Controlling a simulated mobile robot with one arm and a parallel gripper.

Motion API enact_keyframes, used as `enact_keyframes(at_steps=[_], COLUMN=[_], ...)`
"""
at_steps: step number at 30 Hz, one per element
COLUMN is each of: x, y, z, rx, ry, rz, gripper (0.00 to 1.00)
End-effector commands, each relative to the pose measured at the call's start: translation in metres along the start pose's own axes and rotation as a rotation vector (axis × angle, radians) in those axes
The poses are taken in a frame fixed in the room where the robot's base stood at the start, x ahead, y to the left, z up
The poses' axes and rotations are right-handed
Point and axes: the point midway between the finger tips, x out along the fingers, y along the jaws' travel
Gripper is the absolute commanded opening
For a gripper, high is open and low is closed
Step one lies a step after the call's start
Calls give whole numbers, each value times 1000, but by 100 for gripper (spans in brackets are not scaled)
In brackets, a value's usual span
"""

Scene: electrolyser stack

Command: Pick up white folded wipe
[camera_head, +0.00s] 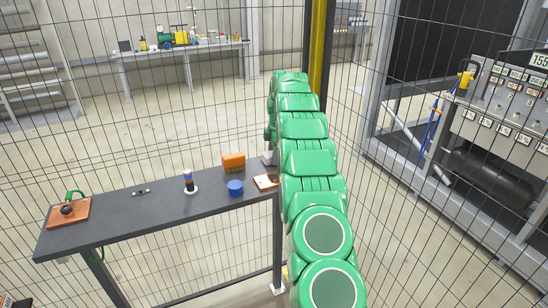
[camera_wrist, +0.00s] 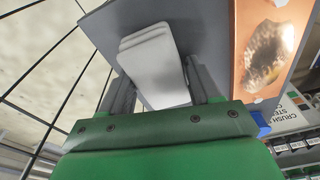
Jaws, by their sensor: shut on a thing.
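The white folded wipe (camera_wrist: 152,68) shows in the wrist view as a stack of flat white layers between my two grey fingers. My gripper (camera_wrist: 160,84) is shut on it. The wipe's far end sticks out past the fingers, over a grey surface. I cannot tell whether it still touches that surface. In the head view my green arm hides most of the gripper at the right end of the dark table (camera_head: 150,212), and I cannot make out the wipe there.
An orange-brown board (camera_wrist: 245,20) with a dark rough patch lies right of the wipe. On the table stand an orange box (camera_head: 233,162), a blue round container (camera_head: 235,188), a small bottle (camera_head: 188,180) and a brown board (camera_head: 82,214). Wire mesh fencing surrounds the table.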

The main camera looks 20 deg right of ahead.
Motion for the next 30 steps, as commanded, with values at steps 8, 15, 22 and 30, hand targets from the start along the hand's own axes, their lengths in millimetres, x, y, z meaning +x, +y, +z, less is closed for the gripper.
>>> enact_keyframes(at_steps=[8,15,22,30], x=[-7,-23,-35,-45], y=[0,1,-2,-12], z=[-1,-3,-4,-6], rx=[0,-1,0,0], ry=[0,0,0,0], rz=[0,2,2,0], gripper=[33,33,33,33])
